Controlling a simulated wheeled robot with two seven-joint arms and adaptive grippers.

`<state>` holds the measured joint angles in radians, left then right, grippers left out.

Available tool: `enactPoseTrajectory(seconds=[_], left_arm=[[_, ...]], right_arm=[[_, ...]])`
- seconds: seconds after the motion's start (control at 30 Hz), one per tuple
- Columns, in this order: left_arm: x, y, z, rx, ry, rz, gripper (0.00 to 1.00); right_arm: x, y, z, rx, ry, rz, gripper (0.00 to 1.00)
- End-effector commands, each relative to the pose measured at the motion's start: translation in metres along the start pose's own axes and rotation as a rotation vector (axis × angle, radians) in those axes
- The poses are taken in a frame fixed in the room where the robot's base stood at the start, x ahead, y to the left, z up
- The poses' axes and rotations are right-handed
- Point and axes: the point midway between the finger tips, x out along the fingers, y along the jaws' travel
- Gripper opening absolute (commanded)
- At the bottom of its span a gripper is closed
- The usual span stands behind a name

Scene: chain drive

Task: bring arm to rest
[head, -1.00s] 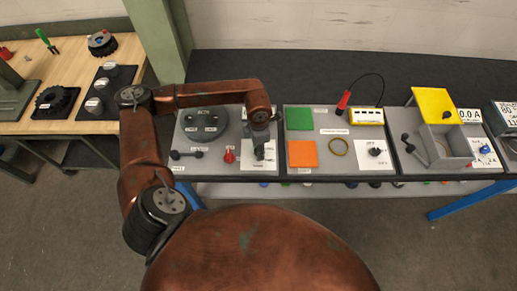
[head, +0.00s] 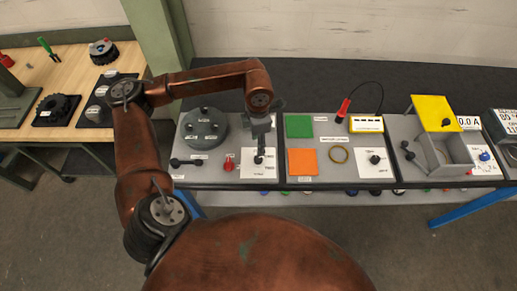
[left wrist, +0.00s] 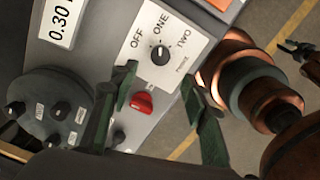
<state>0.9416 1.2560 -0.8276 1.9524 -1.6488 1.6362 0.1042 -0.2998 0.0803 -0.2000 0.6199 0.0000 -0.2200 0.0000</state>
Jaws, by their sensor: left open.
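My left arm comes in from the left in the head view, bends at a raised elbow and reaches over the left grey panel (head: 222,165). My left gripper (head: 262,135) points down above that panel's white switch plate. In the left wrist view the gripper's dark green fingers (left wrist: 158,76) stand wide apart with nothing between them. Beyond the fingertips is the black rotary knob (left wrist: 160,52) on its plate marked OFF, ONE and TWO; it also shows in the head view (head: 259,160). The fingers look clear of the knob.
A red knob (left wrist: 141,103) and a dark round disc (head: 205,128) with pegs share the panel. To the right are green (head: 299,125) and orange (head: 303,161) squares, a red-handled probe (head: 343,110) and a yellow-lidded box (head: 434,112). A wooden bench (head: 70,75) stands left.

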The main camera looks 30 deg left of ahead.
Motion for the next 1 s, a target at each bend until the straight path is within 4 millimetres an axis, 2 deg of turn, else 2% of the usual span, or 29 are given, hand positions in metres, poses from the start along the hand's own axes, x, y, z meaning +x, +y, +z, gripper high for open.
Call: enactPoseTrajectory(seconds=[0.17, 0.77, 1.0], left_arm=[[-0.012, 0.000, 0.000, 0.000, 0.000, 0.001, 0.43], [-0.016, 0.000, 0.000, 0.001, -0.001, 0.001, 0.43], [-0.062, -0.001, -0.001, 0.001, -0.009, 0.009, 0.43]], right_arm=[[0.000, 0.000, 0.000, 0.000, 0.000, 0.000, 0.30], [-0.003, -0.001, -0.001, 0.001, 0.001, -0.001, 0.30], [-0.043, 0.000, -0.011, 0.001, 0.012, 0.000, 0.30]])
